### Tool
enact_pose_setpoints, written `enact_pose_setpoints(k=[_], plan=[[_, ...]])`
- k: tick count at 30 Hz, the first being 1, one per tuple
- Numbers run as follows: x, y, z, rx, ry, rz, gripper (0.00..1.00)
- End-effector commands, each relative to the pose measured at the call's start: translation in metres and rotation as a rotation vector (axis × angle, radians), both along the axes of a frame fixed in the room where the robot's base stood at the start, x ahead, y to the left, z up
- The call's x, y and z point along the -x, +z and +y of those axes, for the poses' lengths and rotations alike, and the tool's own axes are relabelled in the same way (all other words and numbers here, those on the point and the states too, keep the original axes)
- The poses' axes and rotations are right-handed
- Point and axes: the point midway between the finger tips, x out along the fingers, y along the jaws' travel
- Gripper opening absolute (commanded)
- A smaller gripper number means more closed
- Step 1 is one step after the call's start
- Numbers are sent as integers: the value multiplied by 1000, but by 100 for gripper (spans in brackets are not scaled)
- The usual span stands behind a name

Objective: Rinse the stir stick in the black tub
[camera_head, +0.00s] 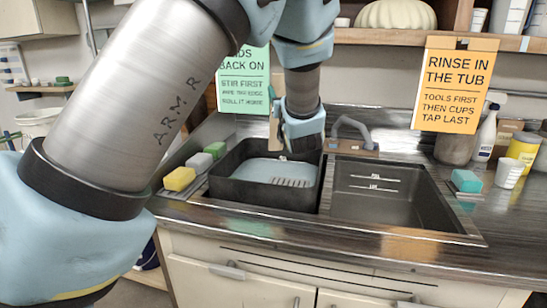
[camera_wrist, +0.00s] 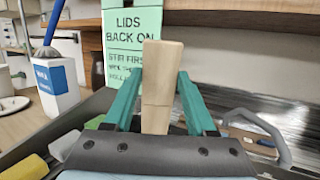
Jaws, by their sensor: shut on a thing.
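The stir stick (camera_wrist: 162,65) is a pale wooden stick. In the wrist view it stands upright between the two green fingers of my gripper (camera_wrist: 160,80), which is shut on it. In the head view, the stick (camera_head: 275,122) shows as a beige strip beside my gripper (camera_head: 283,130), above the back of the black tub (camera_head: 262,201). The tub sits at the left of the sink and holds pale bluish water (camera_head: 265,170). The stick's lower end is hidden by my gripper, so I cannot tell whether it touches the water.
An empty dark basin (camera_head: 385,205) lies right of the tub. A grey tap (camera_head: 352,127) stands behind. Yellow (camera_head: 179,179), grey and green sponges line the left rim. A teal sponge (camera_head: 466,181), white cup (camera_head: 509,173) and spray bottle (camera_head: 486,135) stand right. Signs hang behind.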

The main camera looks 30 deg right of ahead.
Motion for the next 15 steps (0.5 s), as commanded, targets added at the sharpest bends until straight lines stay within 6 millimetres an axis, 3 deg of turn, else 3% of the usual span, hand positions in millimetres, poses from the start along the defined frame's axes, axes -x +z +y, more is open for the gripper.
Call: enact_pose_setpoints(k=[15], plan=[[0,6,0,1,0,-1,0]])
